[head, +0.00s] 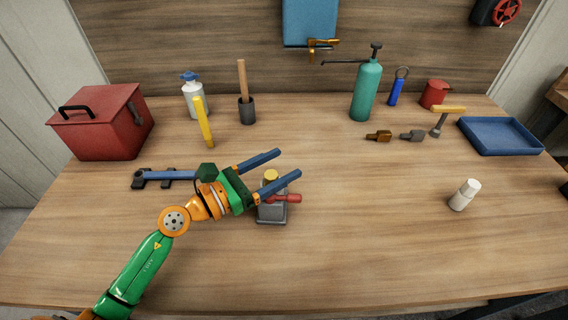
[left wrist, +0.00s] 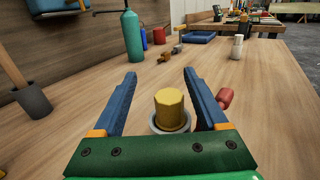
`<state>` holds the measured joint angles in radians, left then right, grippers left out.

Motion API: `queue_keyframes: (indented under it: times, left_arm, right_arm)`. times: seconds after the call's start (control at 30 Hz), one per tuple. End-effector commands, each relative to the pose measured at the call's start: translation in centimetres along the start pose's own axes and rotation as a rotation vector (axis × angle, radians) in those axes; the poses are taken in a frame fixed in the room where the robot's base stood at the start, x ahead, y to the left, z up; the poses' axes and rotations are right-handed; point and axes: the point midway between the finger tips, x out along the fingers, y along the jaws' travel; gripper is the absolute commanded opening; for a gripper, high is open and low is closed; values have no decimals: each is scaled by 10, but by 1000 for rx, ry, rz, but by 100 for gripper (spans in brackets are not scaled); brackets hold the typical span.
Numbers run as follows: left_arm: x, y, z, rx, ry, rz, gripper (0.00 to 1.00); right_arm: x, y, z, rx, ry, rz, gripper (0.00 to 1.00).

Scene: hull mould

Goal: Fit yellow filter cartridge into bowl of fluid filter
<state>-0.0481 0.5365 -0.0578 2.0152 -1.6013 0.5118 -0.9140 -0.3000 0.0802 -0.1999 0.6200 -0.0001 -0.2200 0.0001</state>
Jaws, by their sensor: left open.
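The yellow filter cartridge (head: 270,176) stands upright in the round grey bowl of the fluid filter (head: 272,213), with its top above the rim. In the left wrist view the yellow cartridge (left wrist: 169,108) has a faceted top, and the grey bowl rim (left wrist: 155,126) circles its lower part. How deep it sits is hidden. A red handle (head: 287,198) sticks out to the right of the filter. My left gripper (head: 288,164) is open, with its two blue fingers on either side of the cartridge and gaps showing. My right gripper is not in view.
A blue-barred tool (head: 168,175) lies to the left of my left gripper. A red toolbox (head: 103,122), yellow stick (head: 203,122), green cylinder (head: 366,92) and blue tray (head: 500,136) stand farther back. A white bottle (head: 464,195) is at right. The table's front is clear.

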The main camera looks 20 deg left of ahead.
Motion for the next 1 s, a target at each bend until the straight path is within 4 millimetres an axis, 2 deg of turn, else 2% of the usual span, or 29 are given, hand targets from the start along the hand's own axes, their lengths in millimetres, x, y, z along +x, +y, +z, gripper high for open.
queue_keyframes:
  times: [0.03,0.1,0.2,0.3,0.8,0.87,0.97,1.0]
  left_arm:
    - [-12,-1,-8,3,9,-3,75]
    - [-28,-1,-9,3,8,-1,75]
    - [-45,0,-8,1,6,0,75]
    - [-54,0,-5,1,5,-1,75]
    - [-56,0,-1,1,2,-1,75]
    - [-56,0,6,1,2,-1,75]
    - [-56,0,39,1,1,-1,75]
    - [-56,0,56,1,1,-1,75]
  right_arm:
    - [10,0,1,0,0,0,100]
    - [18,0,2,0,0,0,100]
    - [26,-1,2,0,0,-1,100]
    - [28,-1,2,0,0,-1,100]
    - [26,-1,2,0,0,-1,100]
    - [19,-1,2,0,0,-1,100]
    - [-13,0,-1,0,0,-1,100]
    - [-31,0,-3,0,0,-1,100]
